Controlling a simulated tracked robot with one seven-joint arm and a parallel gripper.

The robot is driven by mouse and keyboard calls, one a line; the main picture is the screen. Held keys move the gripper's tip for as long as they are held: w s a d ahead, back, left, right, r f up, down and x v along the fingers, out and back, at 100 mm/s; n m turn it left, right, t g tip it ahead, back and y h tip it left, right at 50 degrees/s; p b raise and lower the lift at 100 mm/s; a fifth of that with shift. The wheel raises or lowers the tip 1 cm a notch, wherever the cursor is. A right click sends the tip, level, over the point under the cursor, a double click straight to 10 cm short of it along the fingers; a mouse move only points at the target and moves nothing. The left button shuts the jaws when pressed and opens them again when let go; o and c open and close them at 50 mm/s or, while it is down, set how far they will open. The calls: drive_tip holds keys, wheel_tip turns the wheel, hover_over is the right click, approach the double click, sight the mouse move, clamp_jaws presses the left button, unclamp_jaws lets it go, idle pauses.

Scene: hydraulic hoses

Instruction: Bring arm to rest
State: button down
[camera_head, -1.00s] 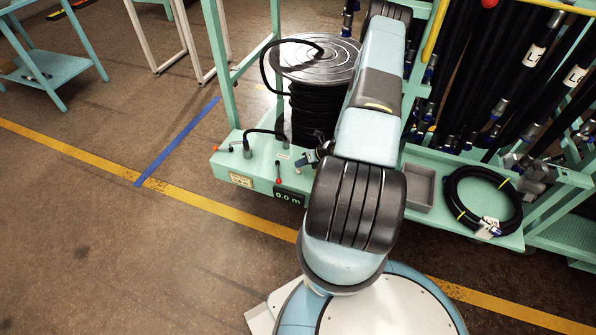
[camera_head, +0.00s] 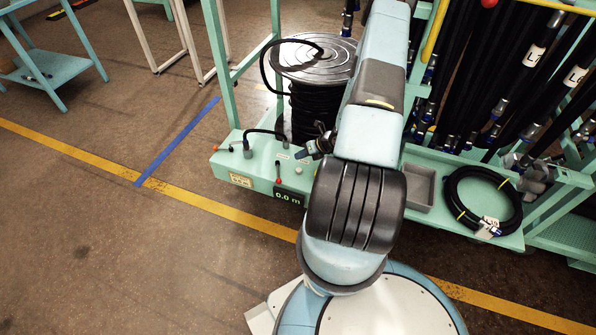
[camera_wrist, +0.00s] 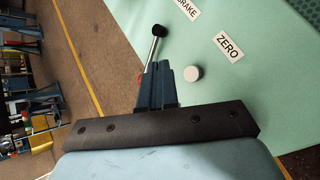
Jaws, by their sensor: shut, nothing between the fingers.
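My arm (camera_head: 367,138) reaches from my base up across the front of the green reel stand (camera_head: 262,186). My gripper (camera_head: 314,147) shows partly beside the arm, above the stand's deck; the arm hides part of it. In the wrist view my gripper (camera_wrist: 158,70) has its fingers together and empty. A lever with a black knob (camera_wrist: 158,31) shows just beyond the fingertips. A round grey button (camera_wrist: 192,74) lies to their right, near the ZERO label (camera_wrist: 228,46). I cannot tell the gap between fingers and deck.
A reel of black hose (camera_head: 312,100) stands behind the gripper. A display (camera_head: 288,196) reads 0.0 m. To the right are a grey tray (camera_head: 420,188), a coiled hose (camera_head: 453,198) and a rack of hanging hoses (camera_head: 505,75). The floor at left (camera_head: 95,235) is clear.

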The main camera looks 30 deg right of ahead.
idle(0.6)
drive_tip(key=shift+w+r, duration=0.15)
drive_tip(key=shift+r, duration=0.1)
drive_tip(key=w+a+r+n+g, duration=0.1)
drive_tip(key=a+r+n, duration=0.3)
drive_tip(key=r, duration=0.6)
drive_tip(key=w+a+r+n, duration=0.2)
drive_tip(key=r+n, duration=0.3)
drive_tip(key=r, duration=0.4)
drive_tip(key=w+a+r+n+g, duration=0.1)
drive_tip(key=a+r+n, duration=0.3)
drive_tip(key=r, duration=0.6)
drive_tip(key=s+a+r+n+g, duration=0.1)
drive_tip(key=s+a+r+n, duration=0.15)
drive_tip(key=r, duration=0.35)
drive_tip(key=s+a+r+n, duration=0.2)
drive_tip(key=r+n, duration=0.2)
drive_tip(key=r, duration=0.1)
drive_tip(key=s+a+r+n+g, duration=0.1)
drive_tip(key=s+a+r+n, duration=0.1)
drive_tip(key=s+r+n, duration=0.3)
drive_tip(key=s+a+r+n+t+h, duration=0.3)
drive_tip(key=s+r+n+h, duration=0.3)
drive_tip(key=s+r+n, duration=0.5)
drive_tip(key=s+r, duration=0.5)
drive_tip(key=s, duration=0.3)
drive_tip(key=shift+s+a+r+n, duration=0.15)
drive_tip(key=shift+s+r+n, duration=0.2)
drive_tip(key=shift+s, duration=0.05)
